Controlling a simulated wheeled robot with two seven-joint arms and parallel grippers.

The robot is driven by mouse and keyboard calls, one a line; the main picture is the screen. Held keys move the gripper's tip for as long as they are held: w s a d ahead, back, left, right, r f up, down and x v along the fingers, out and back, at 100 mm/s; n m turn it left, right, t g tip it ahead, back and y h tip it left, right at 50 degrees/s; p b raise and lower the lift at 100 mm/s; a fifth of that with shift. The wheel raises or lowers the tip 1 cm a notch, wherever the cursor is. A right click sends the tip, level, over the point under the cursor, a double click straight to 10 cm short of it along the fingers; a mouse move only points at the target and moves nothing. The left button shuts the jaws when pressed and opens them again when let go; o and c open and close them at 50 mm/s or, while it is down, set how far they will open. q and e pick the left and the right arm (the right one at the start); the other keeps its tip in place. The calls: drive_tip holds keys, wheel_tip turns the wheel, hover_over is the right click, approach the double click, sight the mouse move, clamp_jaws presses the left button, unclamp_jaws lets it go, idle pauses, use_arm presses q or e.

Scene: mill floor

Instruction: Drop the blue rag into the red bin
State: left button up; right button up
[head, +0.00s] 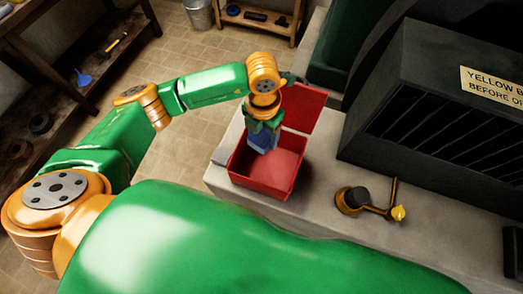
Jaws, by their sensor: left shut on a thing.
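The red bin (256,182) stands on the pale counter with its lid (304,108) raised at the back. My left gripper (262,136) points down over the bin's back left part. It is shut on the blue rag (263,142), which hangs below the fingers at or just above the bin's opening. I cannot tell how far the rag reaches inside. The bin's inside to the right of the rag looks empty. My right gripper is not in view.
A black slotted machine (440,110) with a yellow sign stands right of the bin. A brass fitting with a lever (365,203) sits on the counter (325,175). Shelves with tools (70,90) stand at the left. A metal bucket (198,13) stands on the floor at the back.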

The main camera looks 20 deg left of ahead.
use_arm(q)
drive_tip(key=f+b, duration=0.1)
drive_tip(key=f, duration=0.1)
drive_tip(key=f+b, duration=0.3)
drive_tip(key=shift+d+f, duration=0.25)
drive_tip(key=shift+f, duration=0.05)
drive_tip(key=o, duration=1.3)
drive_tip(key=shift+d, duration=0.1)
wheel_tip(320, 180, up, 6)
drive_tip(key=shift+r+b, duration=0.15)
drive_tip(key=shift+b, duration=0.7)
drive_tip(key=shift+r, duration=0.45)
